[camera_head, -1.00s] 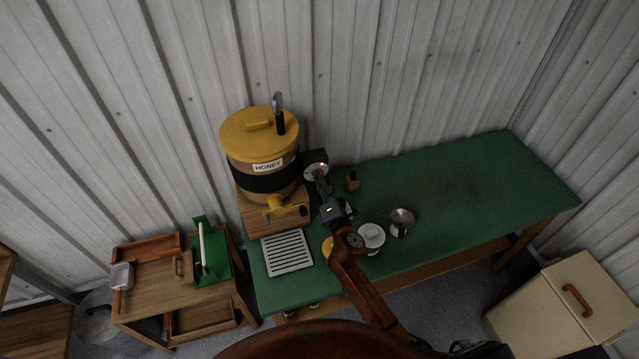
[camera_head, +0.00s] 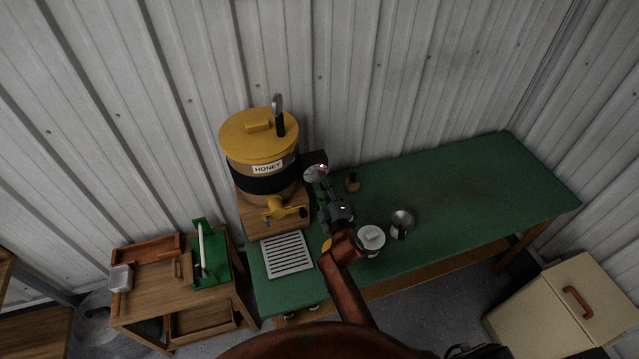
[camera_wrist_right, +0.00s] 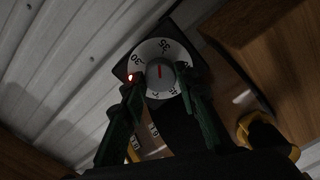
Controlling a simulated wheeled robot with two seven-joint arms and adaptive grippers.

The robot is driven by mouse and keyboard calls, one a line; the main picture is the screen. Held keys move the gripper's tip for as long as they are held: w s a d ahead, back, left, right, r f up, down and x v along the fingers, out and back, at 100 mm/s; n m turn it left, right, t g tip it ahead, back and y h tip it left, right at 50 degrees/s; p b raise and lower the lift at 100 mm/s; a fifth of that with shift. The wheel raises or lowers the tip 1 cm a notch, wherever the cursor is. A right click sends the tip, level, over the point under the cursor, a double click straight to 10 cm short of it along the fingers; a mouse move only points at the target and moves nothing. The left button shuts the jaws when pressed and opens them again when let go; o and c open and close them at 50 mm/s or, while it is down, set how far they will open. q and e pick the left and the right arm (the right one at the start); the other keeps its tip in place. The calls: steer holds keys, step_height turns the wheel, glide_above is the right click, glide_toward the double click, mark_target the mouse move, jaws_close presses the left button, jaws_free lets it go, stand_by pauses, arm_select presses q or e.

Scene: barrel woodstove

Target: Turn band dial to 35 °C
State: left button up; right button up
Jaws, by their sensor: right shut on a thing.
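The band dial (camera_wrist_right: 148,50) is a pale round disc with dark numerals on a dark box, filling the upper middle of the right wrist view. A short red line shows near its centre, and a red light glows at its left edge. The numerals are tilted or inverted; one at the left looks like 30, and one at the top looks like 35. The dial also shows in the head view (camera_head: 314,173), beside the honey tank (camera_head: 258,140) with its dark band. My right gripper (camera_wrist_right: 161,88) is shut on the dial, with one finger at each side. My left gripper is out of view.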

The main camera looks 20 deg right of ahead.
steer(key=shift+m, duration=1.1)
steer(key=o, duration=1.1)
steer(key=shift+o, duration=0.2)
steer(key=s, duration=1.2)
steer(key=shift+d, duration=0.2)
